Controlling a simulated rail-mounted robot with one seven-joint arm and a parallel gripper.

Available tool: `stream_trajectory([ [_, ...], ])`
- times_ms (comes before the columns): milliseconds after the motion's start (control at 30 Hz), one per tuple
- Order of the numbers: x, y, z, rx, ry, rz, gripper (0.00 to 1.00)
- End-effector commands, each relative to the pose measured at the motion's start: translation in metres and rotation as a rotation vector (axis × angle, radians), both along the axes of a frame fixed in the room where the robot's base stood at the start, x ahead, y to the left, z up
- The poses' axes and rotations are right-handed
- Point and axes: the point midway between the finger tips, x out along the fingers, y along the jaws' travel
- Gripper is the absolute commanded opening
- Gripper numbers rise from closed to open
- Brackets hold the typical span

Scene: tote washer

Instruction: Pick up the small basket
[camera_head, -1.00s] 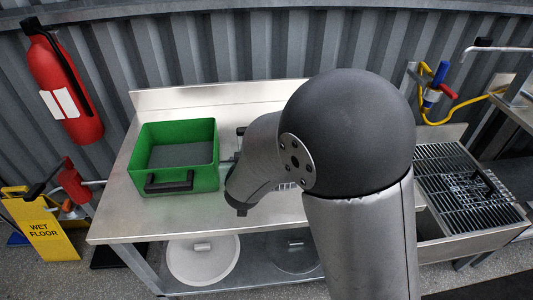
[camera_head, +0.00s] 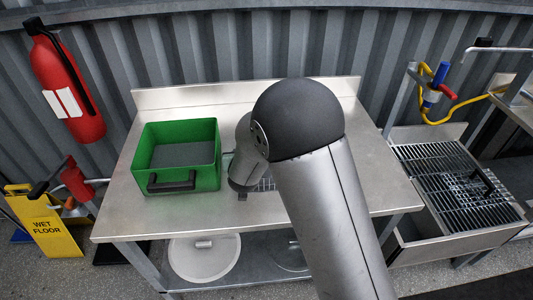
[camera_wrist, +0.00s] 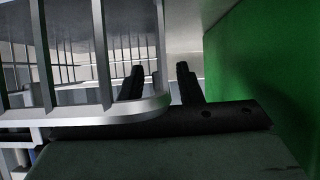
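The small basket is a grey wire basket (camera_head: 266,184) on the steel table, mostly hidden behind my arm in the head view. In the wrist view its bars and rounded rim (camera_wrist: 150,108) fill the left side, very close to the camera. My gripper (camera_wrist: 161,82) shows two dark fingers apart with a gap between them. The rim overlaps part of the gripper body in that view. My gripper is low between the basket and the green tote. I cannot tell whether a finger touches the basket.
A green tote (camera_head: 206,178) with a black handle stands just left of my gripper; its wall (camera_wrist: 262,70) fills the right of the wrist view. The table's right side (camera_head: 375,170) is clear. A grated sink (camera_head: 440,165) stands at the right.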

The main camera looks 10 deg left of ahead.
Motion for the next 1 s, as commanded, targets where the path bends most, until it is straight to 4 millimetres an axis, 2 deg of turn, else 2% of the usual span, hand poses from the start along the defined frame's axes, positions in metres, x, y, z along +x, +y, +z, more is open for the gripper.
stream_trajectory([
  [33,-0.0001,0.0,0.0,0.0,0.0,0.0,0.18],
  [100,-0.0002,0.0,0.0,0.0,0.0,0.0,0.0],
  [1000,-0.0005,0.0002,0.0002,-0.001,0.001,0.0,0.0],
])
